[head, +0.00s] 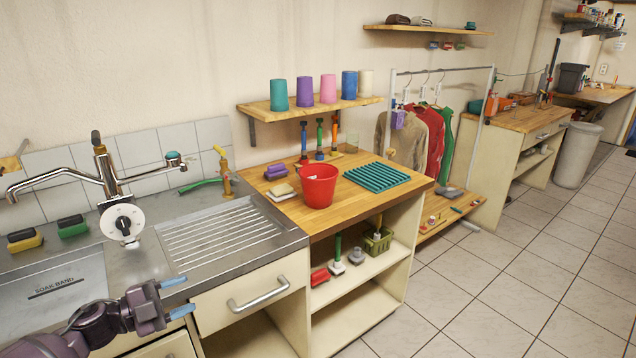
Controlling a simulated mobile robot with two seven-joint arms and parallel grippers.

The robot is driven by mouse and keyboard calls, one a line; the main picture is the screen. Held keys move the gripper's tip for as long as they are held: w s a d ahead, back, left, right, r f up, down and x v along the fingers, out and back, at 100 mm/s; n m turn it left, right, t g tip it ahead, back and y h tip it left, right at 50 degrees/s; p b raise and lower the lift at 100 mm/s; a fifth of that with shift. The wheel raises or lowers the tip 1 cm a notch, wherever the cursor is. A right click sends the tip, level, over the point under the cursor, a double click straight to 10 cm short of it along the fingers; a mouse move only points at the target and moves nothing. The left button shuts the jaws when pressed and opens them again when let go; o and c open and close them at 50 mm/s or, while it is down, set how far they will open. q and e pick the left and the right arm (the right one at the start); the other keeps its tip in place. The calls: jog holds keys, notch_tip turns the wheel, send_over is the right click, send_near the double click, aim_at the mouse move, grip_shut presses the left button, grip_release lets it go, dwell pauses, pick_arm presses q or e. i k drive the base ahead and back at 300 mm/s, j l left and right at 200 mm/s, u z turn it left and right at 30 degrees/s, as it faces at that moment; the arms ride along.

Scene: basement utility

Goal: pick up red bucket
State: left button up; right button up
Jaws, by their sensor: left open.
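The red bucket (319,187) stands upright on the wooden counter (363,212), just right of the metal drainboard. A light-coloured item shows at its rim; I cannot tell if it is inside. My left gripper (179,297) is open and empty at the lower left, in front of the sink unit. Its two blue-tipped fingers point right, well to the left of the bucket and nearer to me. My right gripper does not show.
Soap and sponges (281,191) lie just left of the bucket, and a teal rack (376,177) lies to its right. Brushes (319,139) stand behind it. A shelf with coloured cups (328,88) hangs above. The drainboard (222,236) is clear. A drawer handle (258,294) juts out below.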

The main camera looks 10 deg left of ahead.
aim_at(318, 180)
jog(key=i, duration=1.9)
